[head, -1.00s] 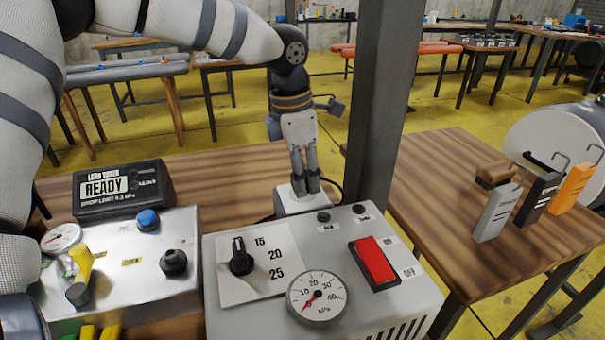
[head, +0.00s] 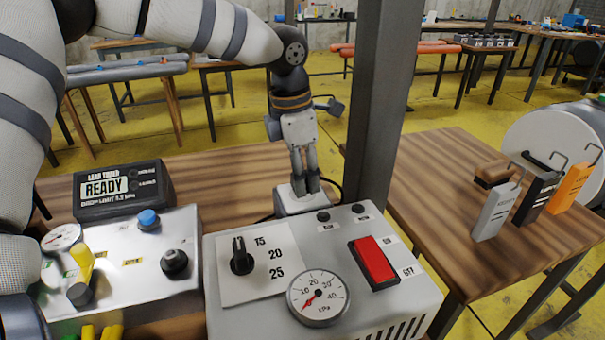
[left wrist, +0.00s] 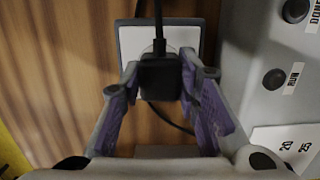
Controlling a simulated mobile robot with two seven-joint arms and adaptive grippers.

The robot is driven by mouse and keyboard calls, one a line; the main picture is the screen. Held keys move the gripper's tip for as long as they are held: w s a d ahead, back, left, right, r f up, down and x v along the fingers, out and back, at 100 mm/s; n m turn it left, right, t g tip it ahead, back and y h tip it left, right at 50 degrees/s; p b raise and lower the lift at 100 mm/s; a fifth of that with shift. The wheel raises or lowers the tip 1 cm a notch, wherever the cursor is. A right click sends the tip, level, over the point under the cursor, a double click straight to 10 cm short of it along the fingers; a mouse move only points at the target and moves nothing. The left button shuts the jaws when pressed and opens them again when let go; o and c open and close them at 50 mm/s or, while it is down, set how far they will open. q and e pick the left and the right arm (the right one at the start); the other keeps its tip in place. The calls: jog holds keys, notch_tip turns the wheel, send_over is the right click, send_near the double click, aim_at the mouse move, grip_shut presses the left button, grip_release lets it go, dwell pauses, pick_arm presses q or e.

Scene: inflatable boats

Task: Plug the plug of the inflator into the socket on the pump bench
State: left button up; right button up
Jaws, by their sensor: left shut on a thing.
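My left gripper (head: 306,190) points down at the white socket (head: 290,205), which sits on the wooden bench (head: 225,168) behind the grey inflator box (head: 335,225). In the left wrist view the gripper (left wrist: 160,85) is shut on the black plug (left wrist: 160,75), one finger on each side. The plug is in front of the white socket plate (left wrist: 130,42) with its dark frame, and its cord (left wrist: 159,25) runs toward the top of that picture. The plug covers the socket's middle, so I cannot tell whether it is seated. My right gripper is not in view.
A dark post (head: 378,110) stands close to the right of the gripper. The inflator's dial (head: 241,255), gauge (head: 318,298) and red switch (head: 373,262) lie in front. A leak tester (head: 122,190) stands left. A second wooden table (head: 430,165) is at right.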

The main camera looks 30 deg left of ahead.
pick_arm(q)
jog(key=shift+f, duration=0.55)
dwell(0.5)
jog(key=o, duration=1.2)
jog(key=shift+c, duration=0.2)
notch_tip(320, 180, up, 12)
jog(key=s+a, duration=0.1)
jog(key=shift+f, duration=0.15)
